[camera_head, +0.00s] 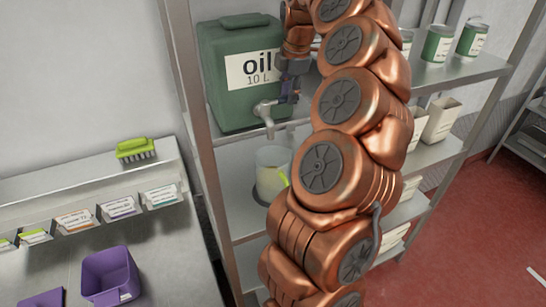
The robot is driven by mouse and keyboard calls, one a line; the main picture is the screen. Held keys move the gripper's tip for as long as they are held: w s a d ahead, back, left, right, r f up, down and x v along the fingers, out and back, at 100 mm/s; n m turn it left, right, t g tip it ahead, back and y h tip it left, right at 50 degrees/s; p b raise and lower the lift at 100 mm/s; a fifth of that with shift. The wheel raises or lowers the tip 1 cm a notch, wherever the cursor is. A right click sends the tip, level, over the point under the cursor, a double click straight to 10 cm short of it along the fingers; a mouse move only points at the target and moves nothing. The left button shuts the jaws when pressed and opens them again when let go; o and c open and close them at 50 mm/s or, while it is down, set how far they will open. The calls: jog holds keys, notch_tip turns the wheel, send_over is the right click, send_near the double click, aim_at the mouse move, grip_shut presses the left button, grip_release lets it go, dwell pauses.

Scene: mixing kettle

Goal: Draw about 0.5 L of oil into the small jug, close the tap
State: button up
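The green oil container (228,95), labelled "oil 10 L", stands on a metal shelf. Its grey tap (267,110) points down at the lower right front. The small jug (268,185) is translucent and stands upright on a dark round base on the lower shelf, below the tap. A yellow-green strip shows at its right side; I cannot tell its oil level, and no stream is clearly visible. My gripper (289,92) is beside the tap, to its upper right. My arm hides part of it, and its fingers are too small to read. Contact with the tap is unclear.
My copper arm covers the shelf's middle. Green-labelled tins (438,44) and pale bins (441,118) stand on shelves at right. At left, a green brush (136,149) lies on a ledge, above a purple bin (110,277). Red floor is open at right.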

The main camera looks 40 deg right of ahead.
jog(key=o, duration=0.3)
notch_tip(320, 180, up, 7)
jog(key=s, duration=0.1)
jog(key=shift+s+a, duration=0.2)
jog(key=shift+a, duration=0.05)
dwell(0.5)
jog(key=shift+f, duration=0.1)
